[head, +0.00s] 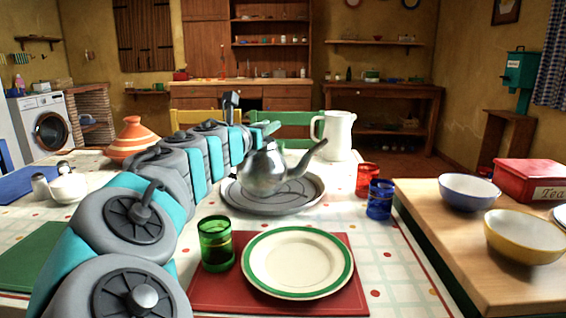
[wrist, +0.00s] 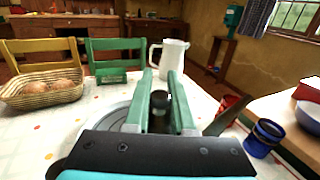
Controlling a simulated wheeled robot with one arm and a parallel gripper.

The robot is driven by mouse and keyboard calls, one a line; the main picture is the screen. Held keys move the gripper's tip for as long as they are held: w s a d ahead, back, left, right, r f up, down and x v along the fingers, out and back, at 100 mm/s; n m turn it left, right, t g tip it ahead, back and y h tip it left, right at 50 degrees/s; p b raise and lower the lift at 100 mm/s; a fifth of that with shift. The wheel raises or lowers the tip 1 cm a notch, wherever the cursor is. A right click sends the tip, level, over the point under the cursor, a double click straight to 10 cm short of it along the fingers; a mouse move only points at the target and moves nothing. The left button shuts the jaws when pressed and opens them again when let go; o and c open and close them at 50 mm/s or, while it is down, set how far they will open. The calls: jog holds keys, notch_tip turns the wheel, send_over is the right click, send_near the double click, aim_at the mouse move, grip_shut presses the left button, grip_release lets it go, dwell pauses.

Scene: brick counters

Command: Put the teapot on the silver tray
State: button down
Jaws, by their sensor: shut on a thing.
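A silver metal teapot (head: 264,172) with a long spout pointing right is upright over the middle of the round silver tray (head: 235,201). I cannot tell whether its base touches the tray or hangs just above it. My gripper (head: 265,130) is at the top of the teapot, shut on its lid knob. In the wrist view my gripper (wrist: 161,78) has the dark knob between its green fingers. The teapot's spout (wrist: 224,120) shows at the right there, and part of the tray (wrist: 108,118) at the left. The gripper hides most of the teapot's body.
A white pitcher (head: 337,135) stands behind the tray. Red (head: 367,180) and blue (head: 380,199) cups are at its right. A green cup (head: 215,244) and a plate (head: 297,262) are in front. A small white teapot (head: 68,186) and an orange tagine (head: 132,140) are left.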

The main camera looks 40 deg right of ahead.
jog(key=w+d+f, duration=0.4)
jog(key=w+d, duration=0.6)
jog(key=w, duration=0.1)
jog(key=shift+d+f, duration=0.25)
jog(key=shift+f, duration=0.3)
jog(key=c, duration=0.8)
grip_release()
jog(key=shift+o, duration=0.2)
